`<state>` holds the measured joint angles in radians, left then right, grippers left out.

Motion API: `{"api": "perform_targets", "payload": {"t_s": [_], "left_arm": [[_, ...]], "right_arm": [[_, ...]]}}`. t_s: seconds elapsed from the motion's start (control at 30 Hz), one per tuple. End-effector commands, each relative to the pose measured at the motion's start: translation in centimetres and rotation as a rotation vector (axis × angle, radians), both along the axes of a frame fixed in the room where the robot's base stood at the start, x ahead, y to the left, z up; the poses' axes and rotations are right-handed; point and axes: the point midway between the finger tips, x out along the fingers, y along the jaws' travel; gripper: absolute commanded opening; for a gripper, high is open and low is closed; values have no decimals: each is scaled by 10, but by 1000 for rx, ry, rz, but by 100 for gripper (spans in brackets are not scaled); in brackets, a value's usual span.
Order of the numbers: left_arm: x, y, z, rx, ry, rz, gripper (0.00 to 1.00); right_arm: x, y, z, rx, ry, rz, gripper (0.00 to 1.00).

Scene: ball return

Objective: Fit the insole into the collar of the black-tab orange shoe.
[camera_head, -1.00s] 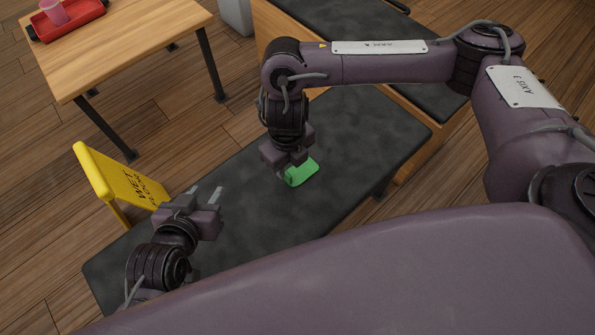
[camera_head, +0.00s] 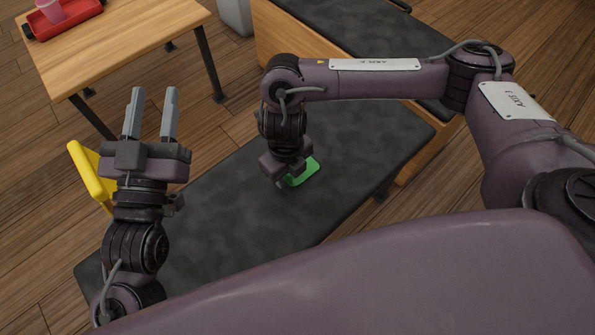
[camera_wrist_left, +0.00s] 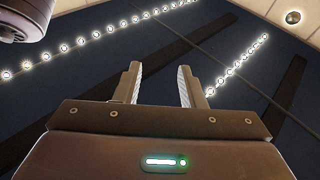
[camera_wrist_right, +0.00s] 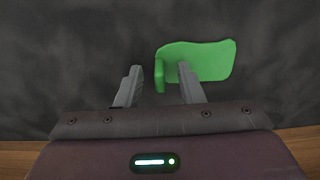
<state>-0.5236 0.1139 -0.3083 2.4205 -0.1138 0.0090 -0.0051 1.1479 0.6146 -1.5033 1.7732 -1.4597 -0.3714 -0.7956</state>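A green flat piece with an upturned edge (camera_head: 303,173) lies on the dark bench pad. I cannot tell for sure that it is the insole. My right gripper (camera_head: 281,183) is low over it and partly hides it. In the right wrist view the green piece (camera_wrist_right: 205,61) shows beyond the open fingers (camera_wrist_right: 158,78); its upturned edge lies between them, and the right finger overlaps its flat part. My left gripper (camera_head: 154,105) is raised, open and empty, at the left. The left wrist view shows its fingers (camera_wrist_left: 158,82) apart. No orange shoe is in view.
The dark padded bench (camera_head: 235,230) is mostly clear. A yellow sign (camera_head: 88,172) stands beyond its left end, partly behind my left gripper. A wooden table (camera_head: 125,45) with a red tray (camera_head: 80,14) and pink cup (camera_head: 52,10) stands upper left. Another dark-padded bench (camera_head: 335,25) is behind.

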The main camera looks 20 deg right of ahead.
Motion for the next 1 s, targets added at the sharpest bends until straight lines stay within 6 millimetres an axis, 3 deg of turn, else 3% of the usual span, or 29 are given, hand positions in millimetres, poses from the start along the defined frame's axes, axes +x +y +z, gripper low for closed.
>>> {"api": "perform_targets", "payload": {"t_s": [0.13,0.37,0.67,1.0], "left_arm": [[-2,2,12,-23,-55,2,36],[-3,2,14,-26,-63,2,36],[-3,2,14,-25,-61,2,36],[-3,2,13,-25,-59,2,36]], "right_arm": [[0,0,-3,-1,-1,0,35],[0,0,-3,-1,-1,0,35],[0,0,-3,0,-1,-1,0],[0,0,-3,0,-1,-1,0]]}}
